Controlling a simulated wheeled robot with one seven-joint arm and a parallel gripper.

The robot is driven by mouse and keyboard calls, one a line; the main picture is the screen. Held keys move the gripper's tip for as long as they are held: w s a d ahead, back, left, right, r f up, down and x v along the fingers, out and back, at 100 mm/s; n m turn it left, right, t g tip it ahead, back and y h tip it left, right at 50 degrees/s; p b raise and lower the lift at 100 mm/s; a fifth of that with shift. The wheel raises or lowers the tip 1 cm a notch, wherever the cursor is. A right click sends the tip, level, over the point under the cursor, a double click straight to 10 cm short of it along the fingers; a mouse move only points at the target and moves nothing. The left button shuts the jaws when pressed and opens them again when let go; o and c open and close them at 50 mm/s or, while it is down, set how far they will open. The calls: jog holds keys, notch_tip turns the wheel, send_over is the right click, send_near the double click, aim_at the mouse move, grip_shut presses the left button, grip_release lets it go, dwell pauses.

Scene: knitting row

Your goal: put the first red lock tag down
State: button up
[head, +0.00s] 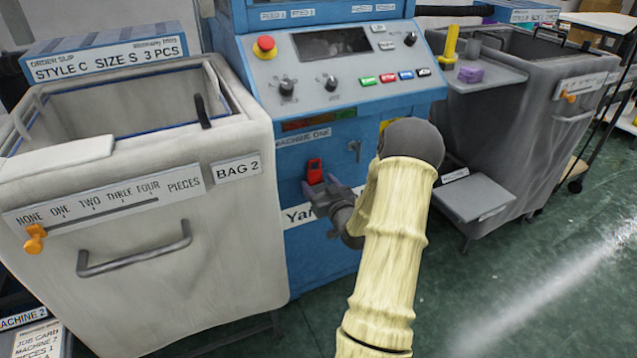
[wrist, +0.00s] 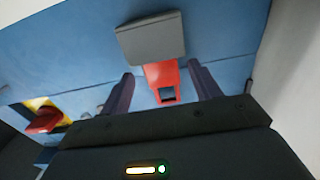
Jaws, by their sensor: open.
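The red lock tag (head: 314,170) is at the blue front of machine one, below the control panel. In the wrist view, the red tag (wrist: 160,76) lies between my two fingers, against a dark grey block (wrist: 151,39) on the blue panel. My gripper (head: 322,186) is at the tag. In the wrist view, my gripper (wrist: 162,84) has its fingers apart, one on each side of the tag, with gaps visible beside it. I cannot tell whether the tag rests on the block or hangs from it.
A darker bin (head: 530,140) with a small shelf (head: 475,195) stands at right. A red handle on a yellow plate (wrist: 42,114) shows at left in the wrist view.

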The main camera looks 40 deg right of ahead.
jog(key=p+v, duration=0.1)
jog(key=v, duration=1)
jog(key=shift+p, duration=0.3)
jog(key=shift+w, duration=0.1)
